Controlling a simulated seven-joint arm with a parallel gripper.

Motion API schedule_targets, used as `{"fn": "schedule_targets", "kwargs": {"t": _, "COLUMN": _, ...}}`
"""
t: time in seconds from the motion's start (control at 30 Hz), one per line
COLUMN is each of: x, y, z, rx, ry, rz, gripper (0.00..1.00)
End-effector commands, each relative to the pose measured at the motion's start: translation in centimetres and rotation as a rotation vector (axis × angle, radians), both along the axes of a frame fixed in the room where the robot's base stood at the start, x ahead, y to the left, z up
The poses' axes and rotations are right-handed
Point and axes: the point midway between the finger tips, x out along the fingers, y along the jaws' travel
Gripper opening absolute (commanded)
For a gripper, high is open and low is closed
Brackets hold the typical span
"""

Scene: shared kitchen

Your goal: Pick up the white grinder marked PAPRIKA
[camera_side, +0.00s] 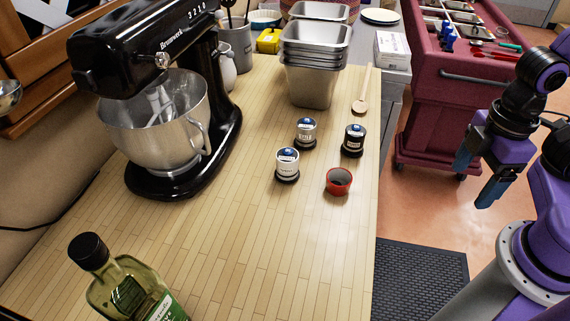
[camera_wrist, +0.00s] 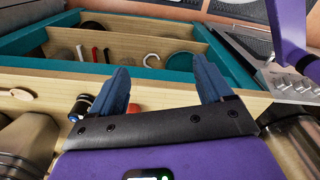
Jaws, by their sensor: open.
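Three small grinders with blue-and-white tops and dark bases stand upright on the wooden counter in the side view. One has a white body (camera_side: 287,163) and stands at the front left. Another pale one (camera_side: 306,132) stands behind it, and a black one (camera_side: 353,140) stands to the right. Their labels are too small to read, so I cannot tell which says PAPRIKA. My gripper (camera_side: 479,176) is open and empty, off the counter's right side and well apart from the grinders. Its two blue fingers (camera_wrist: 162,86) are spread in the wrist view, with nothing held between them.
A small red bowl (camera_side: 339,182) stands close to the grinders. Steel pans (camera_side: 312,85) are stacked behind, with a wooden spoon (camera_side: 360,104) beside them. A black mixer (camera_side: 150,45) stands left and an oil bottle (camera_side: 125,288) front left. The middle front counter is clear.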

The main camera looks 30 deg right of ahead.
Motion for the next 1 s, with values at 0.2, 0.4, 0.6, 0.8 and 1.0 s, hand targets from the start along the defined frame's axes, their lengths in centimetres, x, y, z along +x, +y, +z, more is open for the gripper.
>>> {"fn": "schedule_targets", "kwargs": {"t": 0.2, "x": 0.0, "y": 0.0, "z": 0.0, "rx": 0.0, "ry": 0.0, "rz": 0.0, "gripper": 0.82}}
{"fn": "schedule_targets", "kwargs": {"t": 0.4, "x": 0.8, "y": 0.8, "z": 0.3, "rx": -0.004, "ry": -0.001, "rz": 0.007, "gripper": 0.82}}
{"fn": "schedule_targets", "kwargs": {"t": 0.6, "x": 4.9, "y": 4.5, "z": 1.9, "rx": -0.023, "ry": -0.001, "rz": 0.044, "gripper": 0.82}}
{"fn": "schedule_targets", "kwargs": {"t": 0.8, "x": 10.1, "y": 8.9, "z": 3.6, "rx": -0.048, "ry": 0.0, "rz": 0.095, "gripper": 0.82}}
{"fn": "schedule_targets", "kwargs": {"t": 1.0, "x": 15.2, "y": 13.0, "z": 4.9, "rx": -0.073, "ry": 0.006, "rz": 0.143, "gripper": 0.82}}
